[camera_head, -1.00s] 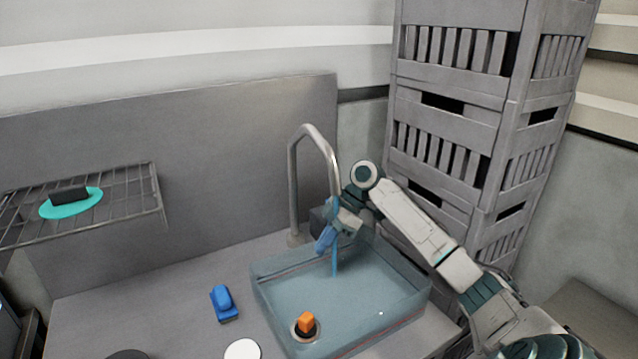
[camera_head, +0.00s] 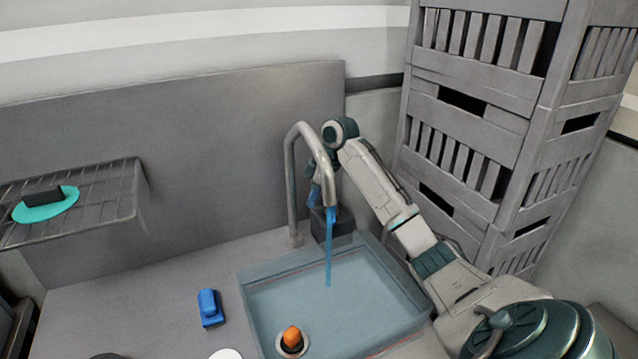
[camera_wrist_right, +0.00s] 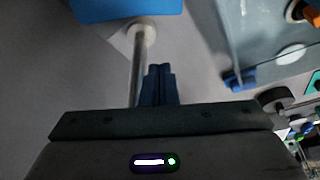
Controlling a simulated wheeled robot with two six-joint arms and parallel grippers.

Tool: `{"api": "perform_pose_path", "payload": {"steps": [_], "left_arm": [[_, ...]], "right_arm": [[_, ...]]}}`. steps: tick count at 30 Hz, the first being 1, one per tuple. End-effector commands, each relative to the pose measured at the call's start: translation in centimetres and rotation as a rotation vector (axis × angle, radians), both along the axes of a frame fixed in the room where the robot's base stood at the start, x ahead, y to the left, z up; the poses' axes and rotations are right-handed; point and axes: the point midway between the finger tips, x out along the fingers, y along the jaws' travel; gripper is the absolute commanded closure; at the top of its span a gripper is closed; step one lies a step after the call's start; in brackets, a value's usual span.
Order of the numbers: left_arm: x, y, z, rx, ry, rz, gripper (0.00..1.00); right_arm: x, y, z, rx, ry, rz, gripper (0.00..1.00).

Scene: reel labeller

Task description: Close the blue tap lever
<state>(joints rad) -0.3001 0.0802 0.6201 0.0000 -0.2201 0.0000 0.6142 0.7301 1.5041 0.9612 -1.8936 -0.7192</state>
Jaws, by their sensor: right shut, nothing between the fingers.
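The grey tap (camera_head: 291,185) curves over the sink, and a blue water stream (camera_head: 329,255) runs from its spout. My right gripper (camera_head: 314,196) is behind and left of the spout, partly hidden by it. Its blue fingers are shut and empty, and show in the right wrist view (camera_wrist_right: 158,70). A broad blue part (camera_wrist_right: 125,9), apparently the tap lever, is cut off at the top of that view, ahead of the fingertips with a gap in the picture. In the head view I cannot separate the lever from the blue fingers. My left gripper is out of view.
The sink (camera_head: 262,320) holds an orange object (camera_head: 292,338). A dark grey block (camera_head: 340,228) stands behind the sink. A blue object (camera_head: 209,308) lies on the counter. A wire rack (camera_head: 110,205) is left; stacked grey crates (camera_head: 480,130) stand right.

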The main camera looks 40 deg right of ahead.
Motion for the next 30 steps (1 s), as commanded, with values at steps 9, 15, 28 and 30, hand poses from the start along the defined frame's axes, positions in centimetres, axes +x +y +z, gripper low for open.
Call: {"api": "perform_pose_path", "payload": {"steps": [9,15,28,30], "left_arm": [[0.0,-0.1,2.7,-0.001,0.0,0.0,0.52],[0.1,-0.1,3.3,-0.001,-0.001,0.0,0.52],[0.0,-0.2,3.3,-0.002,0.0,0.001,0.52],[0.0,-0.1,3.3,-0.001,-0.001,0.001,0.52]], "right_arm": [[-0.6,-0.6,-3.5,-0.005,0.002,-0.001,1.0],[-1.7,-1.7,-3.7,-0.001,0.0,0.001,1.0],[-2.0,-1.9,-3.8,0.0,0.0,0.002,1.0],[-2.1,-2.0,-3.8,-0.001,0.0,0.004,1.0]]}}
